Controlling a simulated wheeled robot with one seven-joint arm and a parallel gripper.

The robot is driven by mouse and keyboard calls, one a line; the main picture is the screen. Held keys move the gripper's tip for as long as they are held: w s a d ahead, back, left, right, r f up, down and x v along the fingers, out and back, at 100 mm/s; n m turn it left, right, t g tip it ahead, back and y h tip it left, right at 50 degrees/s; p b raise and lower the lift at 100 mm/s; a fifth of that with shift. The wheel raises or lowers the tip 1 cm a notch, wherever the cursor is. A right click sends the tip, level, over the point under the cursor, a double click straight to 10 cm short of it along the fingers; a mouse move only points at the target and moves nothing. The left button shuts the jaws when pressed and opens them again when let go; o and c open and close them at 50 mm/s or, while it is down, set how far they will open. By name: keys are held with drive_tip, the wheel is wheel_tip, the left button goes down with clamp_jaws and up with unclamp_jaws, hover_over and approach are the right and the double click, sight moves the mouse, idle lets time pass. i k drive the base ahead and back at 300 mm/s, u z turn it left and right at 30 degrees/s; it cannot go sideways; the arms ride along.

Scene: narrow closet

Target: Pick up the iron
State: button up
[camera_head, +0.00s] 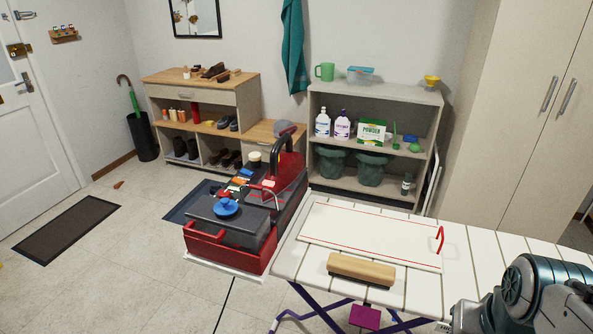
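I cannot make out an iron with certainty in the head view. A white ironing board (482,262) with dark slat lines stands at the lower right on purple legs. On it lie a flat white panel with a red edge line and a red handle (370,236), and a tan wooden block (361,269) near the front edge. Part of my arm shows at the lower right corner, over the board's right end, and hides what is behind it. My gripper's fingers do not show.
A red and dark grey toolbox (232,252) with a tall handle stands left of the board. Behind are a shelf (376,92) with bottles and green buckets, and a shoe cabinet (245,88). Tall cabinet doors (525,110) stand at right. Floor at left is mostly clear, with a dark mat (66,229).

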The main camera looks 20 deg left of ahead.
sight(280, 175)
drive_tip(key=z, duration=0.05)
drive_tip(key=k, duration=0.4)
drive_tip(key=z, duration=0.8)
drive_tip(key=i, duration=0.65)
drive_tip(key=u, duration=2.05)
drive_tip(key=i, duration=0.45)
drive_tip(key=u, duration=1.7)
